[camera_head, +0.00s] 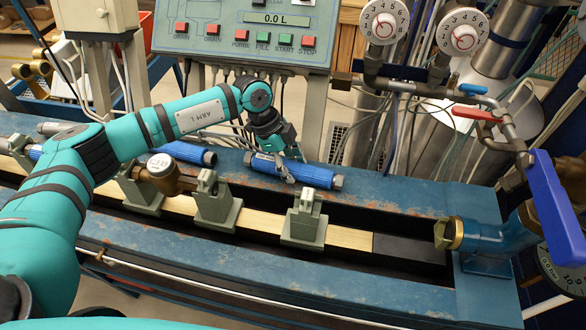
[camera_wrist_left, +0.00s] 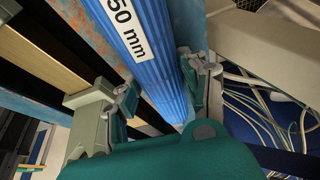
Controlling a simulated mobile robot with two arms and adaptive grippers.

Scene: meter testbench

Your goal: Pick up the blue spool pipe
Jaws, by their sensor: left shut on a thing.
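The blue spool pipe (camera_head: 312,175) lies along the blue rear ledge of the bench, with grey ends. My left gripper (camera_head: 283,170) reaches down over it from behind and is shut on its body. In the left wrist view the ribbed blue pipe (camera_wrist_left: 146,50) runs between the two fingers of my left gripper (camera_wrist_left: 165,98), and a white label ending in "50 mm" shows on it. Any gap under the pipe is too small to tell. My right gripper is not in view.
A second blue pipe (camera_head: 188,152) lies farther left on the ledge. Grey-green clamp blocks (camera_head: 303,218) and a brass meter (camera_head: 165,176) stand along the bench channel. The control panel (camera_head: 245,32) is behind. A blue-handled valve (camera_head: 556,205) stands at the right.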

